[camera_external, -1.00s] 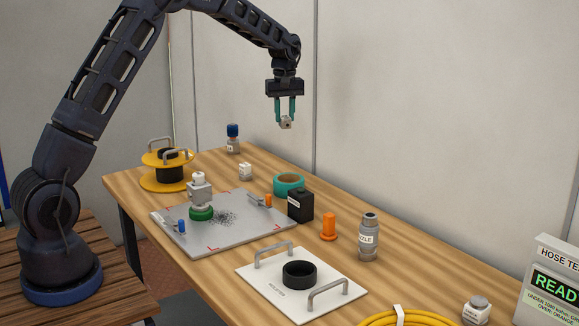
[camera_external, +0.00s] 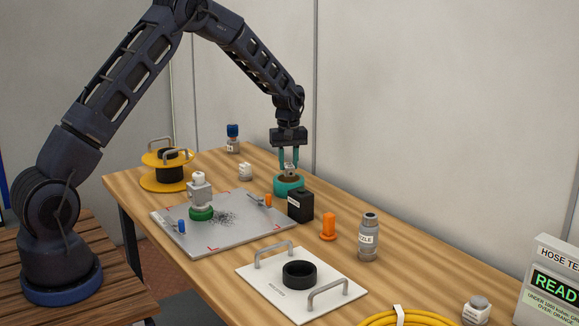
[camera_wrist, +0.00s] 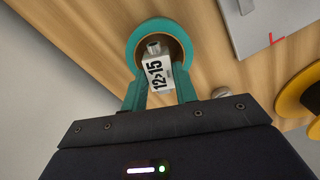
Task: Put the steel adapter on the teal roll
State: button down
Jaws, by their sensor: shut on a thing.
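My gripper (camera_external: 289,162) points down over the teal roll (camera_external: 289,188) and is shut on the steel adapter (camera_external: 291,171). The adapter is a small grey block; its white label reads "12>15" in the wrist view (camera_wrist: 155,74), where a round metal end also shows. The teal roll is a ring lying flat on the table, and in the wrist view (camera_wrist: 134,45) it surrounds the adapter's outline. The adapter is at or just above the roll's top; I cannot tell whether they touch.
A black block (camera_external: 300,206) stands close in front of the roll. A grey plate (camera_external: 235,235) with a green-based fitting lies to the left. An orange part (camera_external: 328,227) and a grey nozzle (camera_external: 369,238) stand to the right. A small white part (camera_external: 245,172) lies left of the roll.

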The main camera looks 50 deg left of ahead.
aim_at(289, 175)
jog(key=shift+f, duration=2.35)
jog(key=shift+f, duration=0.1)
jog(key=c, duration=1.4)
grip_release()
jog(key=shift+o, duration=0.2)
